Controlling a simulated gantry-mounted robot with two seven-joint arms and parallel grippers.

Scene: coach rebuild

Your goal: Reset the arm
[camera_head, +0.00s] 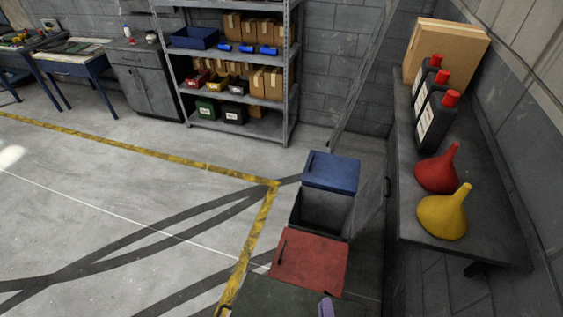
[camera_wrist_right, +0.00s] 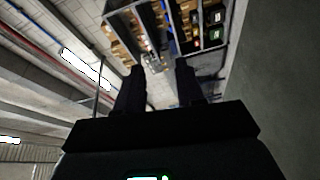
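My right gripper (camera_wrist_right: 160,68) shows in the right wrist view as two dark fingers spread apart. The gap between them is empty, and the shelf rack shows beyond it. The fingers touch nothing that I can see. In the head view I cannot clearly make out either gripper. A small purple piece (camera_head: 326,307) shows at the bottom edge, too cut off to identify. My left gripper is in neither view.
A row of bins has a blue lid (camera_head: 331,171), a red lid (camera_head: 310,262) and a dark green lid (camera_head: 270,298); one bin (camera_head: 322,211) stands open. The right bench (camera_head: 490,215) holds funnels and black bottles. A shelf rack (camera_head: 291,75) stands behind. Floor at left is clear.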

